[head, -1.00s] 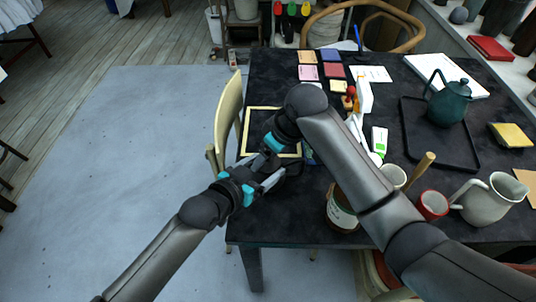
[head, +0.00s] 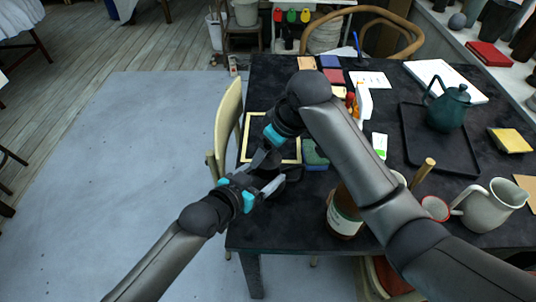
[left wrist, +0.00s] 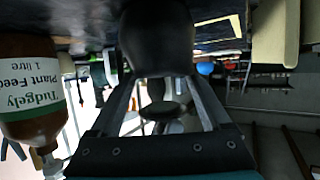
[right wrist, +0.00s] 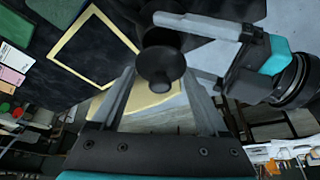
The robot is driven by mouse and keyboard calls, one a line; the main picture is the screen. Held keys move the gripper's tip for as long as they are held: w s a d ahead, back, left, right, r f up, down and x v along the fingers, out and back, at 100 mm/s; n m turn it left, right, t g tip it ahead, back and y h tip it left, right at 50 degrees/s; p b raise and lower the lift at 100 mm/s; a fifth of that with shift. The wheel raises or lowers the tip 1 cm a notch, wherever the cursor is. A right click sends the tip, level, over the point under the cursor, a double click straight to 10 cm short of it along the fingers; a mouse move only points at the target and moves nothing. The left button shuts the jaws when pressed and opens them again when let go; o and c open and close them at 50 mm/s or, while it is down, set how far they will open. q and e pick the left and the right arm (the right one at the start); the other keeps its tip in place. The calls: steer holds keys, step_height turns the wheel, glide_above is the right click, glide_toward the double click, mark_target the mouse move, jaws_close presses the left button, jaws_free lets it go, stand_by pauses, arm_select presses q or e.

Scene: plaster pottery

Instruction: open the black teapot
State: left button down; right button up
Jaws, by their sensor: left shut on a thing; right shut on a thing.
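The black teapot (head: 293,173) is near the table's left front corner in the head view, mostly hidden by my grippers and right arm. In the left wrist view its dark rounded body (left wrist: 157,40) fills the top centre. My left gripper (head: 272,186) is shut on a dark part with a round end, seemingly its side handle (left wrist: 163,110). My right gripper (head: 262,158) comes from above, close to the left one. In the right wrist view it is shut on a dark knobbed part, seemingly the lid (right wrist: 160,65). I cannot tell whether the lid is clear of the body.
A brown plant-feed bottle (head: 344,212) stands close right of the teapot. A yellow frame (head: 246,150) and a green block (head: 314,155) lie behind. A green teapot (head: 447,108) stands on a black tray (head: 470,160). A chair (head: 226,125) stands at the table's left edge.

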arm_select(q)
steer(key=shift+f, duration=0.15)
arm_select(e)
step_height(320, 180, up, 2)
steer(key=shift+r, duration=0.1)
arm_select(q)
jaws_free()
